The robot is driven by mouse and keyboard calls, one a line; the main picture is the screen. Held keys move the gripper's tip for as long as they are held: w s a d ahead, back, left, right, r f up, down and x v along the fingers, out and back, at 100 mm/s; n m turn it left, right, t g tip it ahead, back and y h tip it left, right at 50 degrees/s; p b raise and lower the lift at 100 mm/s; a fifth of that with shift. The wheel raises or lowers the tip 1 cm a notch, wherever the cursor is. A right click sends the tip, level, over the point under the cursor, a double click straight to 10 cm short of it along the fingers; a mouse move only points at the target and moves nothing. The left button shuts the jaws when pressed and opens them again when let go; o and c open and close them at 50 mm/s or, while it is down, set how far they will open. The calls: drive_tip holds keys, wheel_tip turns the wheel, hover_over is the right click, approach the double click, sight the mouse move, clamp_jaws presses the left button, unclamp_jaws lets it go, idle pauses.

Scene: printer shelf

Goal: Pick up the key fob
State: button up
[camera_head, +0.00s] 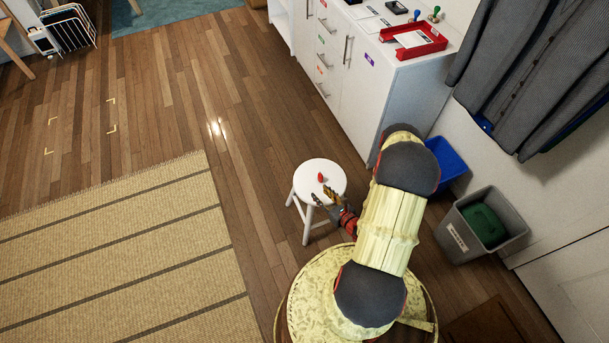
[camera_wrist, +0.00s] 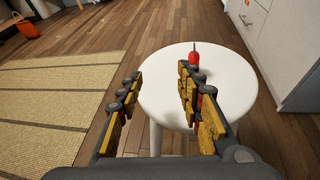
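A small red key fob (camera_head: 321,177) lies on the white round stool (camera_head: 307,174). In the wrist view the fob (camera_wrist: 194,60) shows as a red piece with a thin dark upper part, toward the far side of the stool's seat (camera_wrist: 228,88). My gripper (camera_head: 326,194) is open, with a wide gap between its yellow-padded fingers. In the wrist view my gripper (camera_wrist: 161,75) has nothing between its fingertips. The fob is beyond the right fingertip, apart from it as far as I can tell; the right finger is close to its lower edge in the picture.
A white cabinet (camera_head: 350,75) with a red tray (camera_head: 415,42) on top stands behind the stool. A blue bin (camera_head: 448,160) and a grey bin (camera_head: 483,226) stand at right. A striped rug (camera_head: 120,260) lies at left. The wooden floor left of the stool is clear.

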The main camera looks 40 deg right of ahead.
sight(322, 175)
drive_tip(key=d, duration=0.1)
drive_tip(key=d+h, duration=0.1)
drive_tip(key=d, duration=0.1)
drive_tip(key=w+d+m+h, duration=0.1)
drive_tip(key=shift+d+r, duration=0.2)
drive_tip(key=shift+r, duration=0.15)
drive_tip(key=shift+d+r+h, duration=0.15)
drive_tip(key=shift+d+h, duration=0.15)
drive_tip(key=shift+h, duration=0.1)
drive_tip(key=b+x, duration=0.3)
drive_tip(key=x, duration=0.4)
drive_tip(key=shift+w+a, duration=0.15)
drive_tip(key=shift+w, duration=0.1)
drive_tip(key=c, duration=0.4)
clamp_jaws()
